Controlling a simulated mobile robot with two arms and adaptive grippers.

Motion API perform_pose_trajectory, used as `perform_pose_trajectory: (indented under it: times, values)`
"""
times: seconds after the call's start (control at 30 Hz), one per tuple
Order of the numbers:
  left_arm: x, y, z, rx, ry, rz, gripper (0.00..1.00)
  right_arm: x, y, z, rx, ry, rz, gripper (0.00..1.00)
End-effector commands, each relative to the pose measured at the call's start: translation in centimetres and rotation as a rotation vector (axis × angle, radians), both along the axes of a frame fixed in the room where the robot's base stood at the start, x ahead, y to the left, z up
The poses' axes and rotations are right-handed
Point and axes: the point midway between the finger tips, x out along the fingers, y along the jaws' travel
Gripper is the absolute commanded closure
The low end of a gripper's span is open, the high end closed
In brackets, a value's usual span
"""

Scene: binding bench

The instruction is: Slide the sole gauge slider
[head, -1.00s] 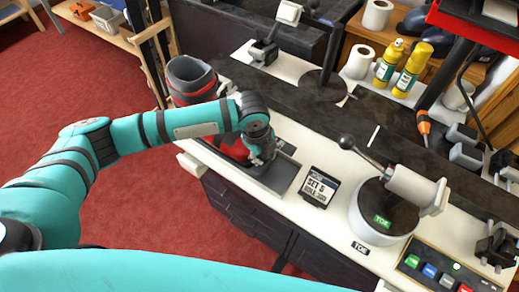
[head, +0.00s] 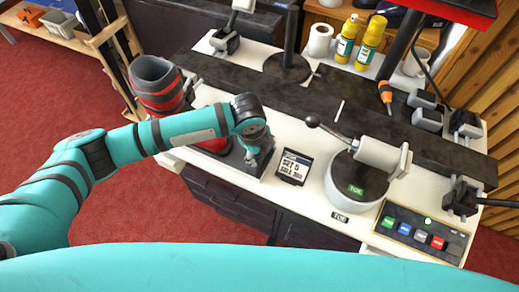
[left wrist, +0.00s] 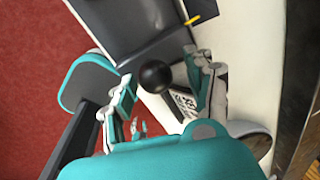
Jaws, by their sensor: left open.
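The sole gauge is a grey tray-like fixture (head: 240,164) on the left part of the white bench, partly hidden under my left gripper (head: 254,158). In the left wrist view, a black ball knob (left wrist: 155,76), apparently the slider's, lies between the spread fingers of my left gripper (left wrist: 164,78). The fingers are open, and I cannot tell whether either touches the knob. The grey gauge plate (left wrist: 125,25) is above it in that view. A small display (head: 294,167) reading "SET 5" stands right of the gauge; its lower line is unclear. My right gripper is not in view.
A red and grey boot-like piece (head: 158,85) stands behind my left forearm. A round white station labelled TOE (head: 357,190) with a lever stands to the right, beside a button panel (head: 420,236). Yellow bottles (head: 368,42) stand at the back.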

Motion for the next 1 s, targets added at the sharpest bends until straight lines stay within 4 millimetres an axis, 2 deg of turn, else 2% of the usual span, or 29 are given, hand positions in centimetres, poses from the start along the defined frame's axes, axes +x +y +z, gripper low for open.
perform_pose_trajectory:
  times: [0.17,0.27,0.7,0.83,1.0]
  values:
    - [0.0,0.1,0.1,0.003,0.001,0.001,0.45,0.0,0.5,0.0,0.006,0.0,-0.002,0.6]
    - [-0.1,0.2,1.1,0.001,-0.001,0.001,0.45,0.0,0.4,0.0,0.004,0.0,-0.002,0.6]
    - [-1.5,1.1,9.6,0.0,-0.002,-0.001,0.45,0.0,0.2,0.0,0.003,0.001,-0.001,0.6]
    - [-1.8,1.2,11.1,0.0,-0.001,-0.001,0.45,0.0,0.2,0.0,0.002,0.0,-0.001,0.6]
    - [-1.9,1.3,11.7,0.001,0.0,0.0,0.45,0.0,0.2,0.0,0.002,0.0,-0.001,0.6]
